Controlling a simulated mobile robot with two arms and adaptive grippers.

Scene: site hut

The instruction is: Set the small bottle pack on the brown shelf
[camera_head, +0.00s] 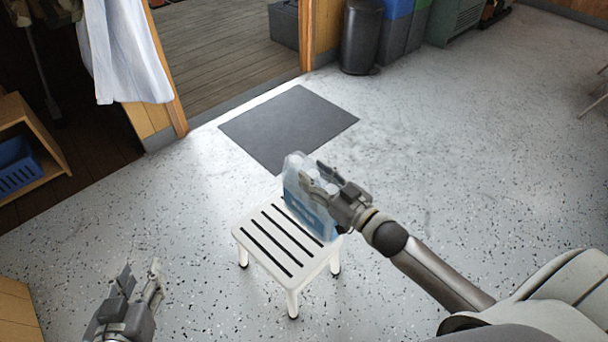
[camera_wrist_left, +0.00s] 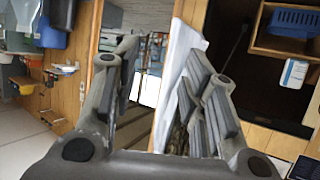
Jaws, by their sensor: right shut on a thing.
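The small bottle pack (camera_head: 303,208), clear and pale blue, is upright at the right side of a white slatted stool (camera_head: 262,258). My right gripper (camera_head: 318,182) is shut on the pack from the right and hides part of it. I cannot tell whether the pack's base touches the stool. My left gripper (camera_head: 141,280) is open and empty at the lower left, away from the pack; its spread fingers (camera_wrist_left: 165,85) show in the left wrist view. A brown wooden shelf (camera_head: 42,135) stands at the left edge, partly cut off, and also shows in the left wrist view (camera_wrist_left: 262,42).
A blue basket (camera_head: 14,170) sits in the shelf. A dark mat (camera_head: 290,127) lies beyond the stool, before an open doorway. A black bin (camera_head: 360,38) stands at the back. White cloth (camera_head: 122,50) hangs by the doorway. Speckled floor between stool and shelf is clear.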

